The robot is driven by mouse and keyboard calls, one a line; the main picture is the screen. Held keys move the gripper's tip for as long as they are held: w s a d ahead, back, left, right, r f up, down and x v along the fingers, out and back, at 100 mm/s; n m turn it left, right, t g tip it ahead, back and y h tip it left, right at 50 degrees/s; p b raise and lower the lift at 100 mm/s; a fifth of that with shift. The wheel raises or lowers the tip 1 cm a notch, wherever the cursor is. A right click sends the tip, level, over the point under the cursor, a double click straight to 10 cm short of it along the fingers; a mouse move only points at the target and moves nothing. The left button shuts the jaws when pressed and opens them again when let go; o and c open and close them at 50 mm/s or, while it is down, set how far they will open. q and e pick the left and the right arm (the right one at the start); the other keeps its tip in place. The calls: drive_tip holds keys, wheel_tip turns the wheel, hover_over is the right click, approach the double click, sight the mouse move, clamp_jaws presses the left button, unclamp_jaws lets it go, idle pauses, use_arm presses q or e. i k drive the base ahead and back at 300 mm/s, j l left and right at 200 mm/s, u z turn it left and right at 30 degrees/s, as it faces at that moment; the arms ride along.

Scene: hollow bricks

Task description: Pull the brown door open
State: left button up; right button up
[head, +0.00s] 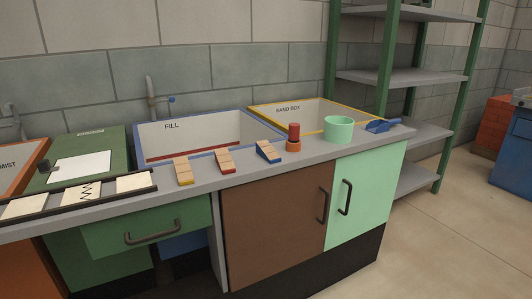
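The brown door (270,232) is on the front of the counter, right of the green drawer. It looks shut, flush with the mint green door (366,195) on its right. Its dark vertical handle (322,206) is near its right edge, close to the mint door's own dark handle (345,197). Nothing touches either handle. Neither of my grippers shows in the head view.
On the grey counter (232,179) stand wooden blocks with coloured bases, a red and orange peg (293,137), a mint cup (338,129) and a blue tool (382,125). A green drawer (146,226) is left. Floor (455,240) at right is clear.

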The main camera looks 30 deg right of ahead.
sight(274, 224)
drive_tip(key=k+l, duration=0.1)
drive_tip(key=l, duration=0.3)
drive_tip(key=k+l+z, duration=0.15)
drive_tip(key=l, duration=0.2)
drive_tip(key=k+l, duration=0.1)
drive_tip(key=l, duration=0.3)
drive_tip(key=k+l+z, duration=0.15)
drive_tip(key=l, duration=0.25)
